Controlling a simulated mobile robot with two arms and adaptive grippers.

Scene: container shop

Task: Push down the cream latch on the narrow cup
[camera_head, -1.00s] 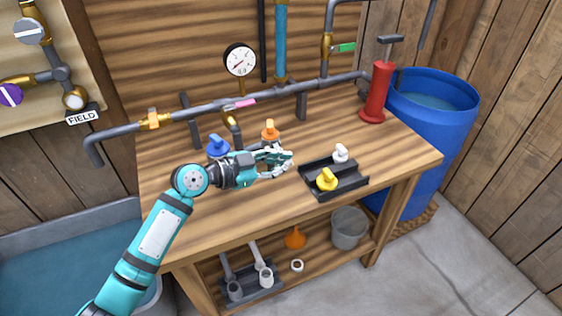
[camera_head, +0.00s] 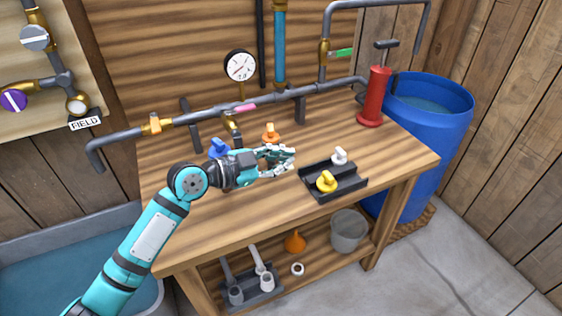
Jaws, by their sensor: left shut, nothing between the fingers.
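I cannot make out a narrow cup with a cream latch for certain. A small white knobbed piece (camera_head: 340,157) stands at the back of a black tray (camera_head: 349,184) on the bench, and a yellow knobbed piece (camera_head: 327,182) stands at its front. An orange knobbed piece (camera_head: 270,132) stands behind my left gripper (camera_head: 287,160), and a blue one (camera_head: 219,148) is partly hidden behind that arm. The left gripper is shut and empty above the bench, left of the tray, apart from the white piece. My right gripper is not in view.
A grey pipe (camera_head: 205,114) with a gauge (camera_head: 240,66) and pink handle (camera_head: 246,108) runs along the bench's back. A red pump (camera_head: 375,96) stands at back right beside a blue barrel (camera_head: 431,131). The front of the wooden bench (camera_head: 237,222) is clear.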

